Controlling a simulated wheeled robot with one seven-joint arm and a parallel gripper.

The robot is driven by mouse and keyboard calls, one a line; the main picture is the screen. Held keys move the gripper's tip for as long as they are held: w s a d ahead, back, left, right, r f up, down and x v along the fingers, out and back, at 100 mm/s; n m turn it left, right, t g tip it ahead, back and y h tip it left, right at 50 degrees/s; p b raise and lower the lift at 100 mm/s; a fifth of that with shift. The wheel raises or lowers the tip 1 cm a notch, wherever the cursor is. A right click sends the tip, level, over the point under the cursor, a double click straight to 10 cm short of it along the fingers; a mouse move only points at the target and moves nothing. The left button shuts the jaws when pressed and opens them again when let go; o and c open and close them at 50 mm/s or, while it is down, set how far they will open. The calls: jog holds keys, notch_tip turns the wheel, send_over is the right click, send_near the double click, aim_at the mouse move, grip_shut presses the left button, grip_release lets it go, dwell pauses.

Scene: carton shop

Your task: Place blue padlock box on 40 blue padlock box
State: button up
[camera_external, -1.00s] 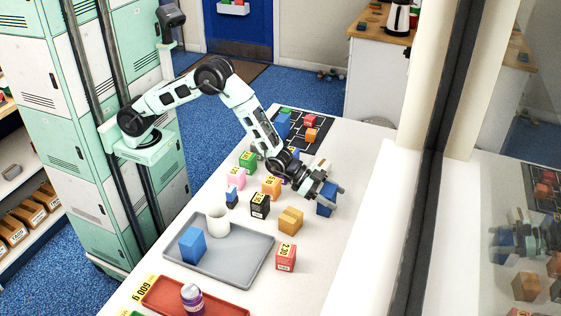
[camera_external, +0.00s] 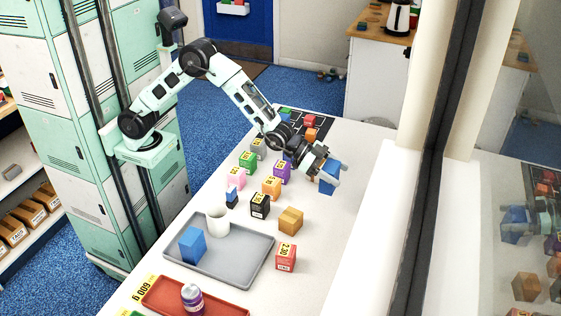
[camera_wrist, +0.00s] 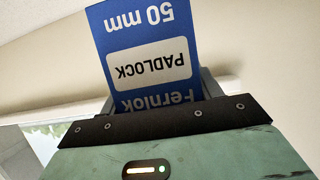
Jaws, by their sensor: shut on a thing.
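My gripper (camera_external: 327,168) is shut on a blue padlock box (camera_external: 329,179) and holds it above the far right part of the white table. In the wrist view the box (camera_wrist: 150,60) shows its label upside down, reading "50 mm", "PADLOCK" and "Fernlok". Another blue box (camera_external: 192,246) stands on the grey tray, with no label readable. A blue block (camera_external: 284,119) shows partly behind my arm on the dark lined mat. I cannot tell which blue box bears the 40.
The grey tray (camera_external: 240,262) also holds a white cup (camera_external: 217,221). Green, pink, purple, orange, black and red boxes stand mid-table, with a tan box (camera_external: 291,221) among them. A red tray (camera_external: 165,292) with a purple can (camera_external: 193,299) is in front. The table's right strip is clear.

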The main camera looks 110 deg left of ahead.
jog(key=s+a+r+n+y+p, duration=0.25)
jog(key=s+a, duration=0.25)
jog(key=a, duration=0.6)
notch_tip(320, 180, up, 7)
jog(key=n+g+y+p, duration=0.4)
jog(key=n+y+p, duration=0.1)
jog(key=n+y, duration=0.25)
send_over(286, 116)
jog(key=shift+m, duration=0.3)
notch_tip(286, 116, down, 10)
jog(key=shift+d+r+p, duration=0.15)
jog(key=shift+p, duration=0.35)
jog(key=shift+f, duration=0.25)
jog(key=o, duration=1.1)
jog(key=shift+r, duration=0.1)
jog(key=shift+r, duration=0.1)
